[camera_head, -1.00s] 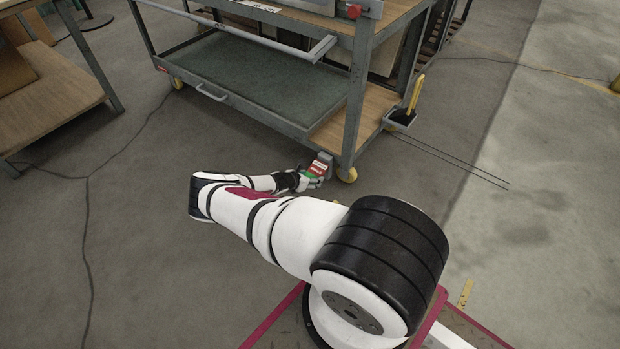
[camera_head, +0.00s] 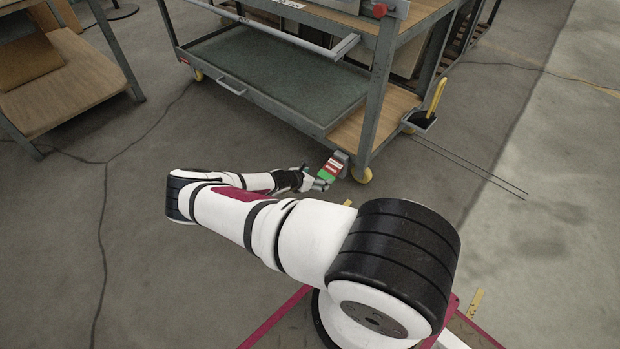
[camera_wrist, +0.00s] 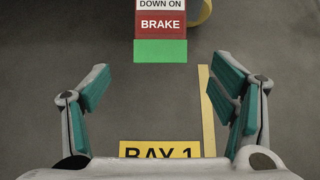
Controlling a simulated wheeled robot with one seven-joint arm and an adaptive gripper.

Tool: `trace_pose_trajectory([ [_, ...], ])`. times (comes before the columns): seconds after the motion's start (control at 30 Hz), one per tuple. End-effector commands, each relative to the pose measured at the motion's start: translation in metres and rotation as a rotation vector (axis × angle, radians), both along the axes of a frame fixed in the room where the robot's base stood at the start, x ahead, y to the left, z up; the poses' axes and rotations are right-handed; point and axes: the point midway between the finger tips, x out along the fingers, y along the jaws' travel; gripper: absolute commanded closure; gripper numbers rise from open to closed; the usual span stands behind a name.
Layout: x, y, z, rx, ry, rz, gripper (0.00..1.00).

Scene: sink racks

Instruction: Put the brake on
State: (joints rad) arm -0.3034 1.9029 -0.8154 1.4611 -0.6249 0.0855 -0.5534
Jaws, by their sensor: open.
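The brake pedal (camera_head: 330,169) is at the lower front corner of the metal cart (camera_head: 357,143), beside a yellow caster (camera_head: 362,175). In the wrist view the pedal (camera_wrist: 161,30) is at the top centre, with a red "BRAKE" label, a white strip reading "DOWN ON" and a green end. My gripper (camera_head: 319,185) is low by the pedal's green end in the head view. In the wrist view my gripper (camera_wrist: 160,90) is open and empty, its fingers wide apart, with the pedal beyond them and between their lines. I cannot tell the pedal's exact tilt.
A yellow "BAY 1" floor sign (camera_wrist: 160,150) and a yellow strip (camera_wrist: 207,110) lie on the floor under my gripper. A wooden-shelved table (camera_head: 60,95) stands at the left. A black holder with a yellow handle (camera_head: 436,98) hangs at the cart's right.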

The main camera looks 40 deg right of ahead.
Motion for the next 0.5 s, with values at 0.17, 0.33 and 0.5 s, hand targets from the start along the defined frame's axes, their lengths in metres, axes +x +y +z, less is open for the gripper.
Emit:
trace_pose_trajectory([
  [0.17,-0.001,0.024,0.020,-0.001,-0.001,0.001,0.22],
  [0.33,-0.003,0.035,0.028,0.000,-0.001,-0.001,0.22],
  [0.5,-0.004,0.037,0.030,0.000,0.000,-0.001,0.22],
])
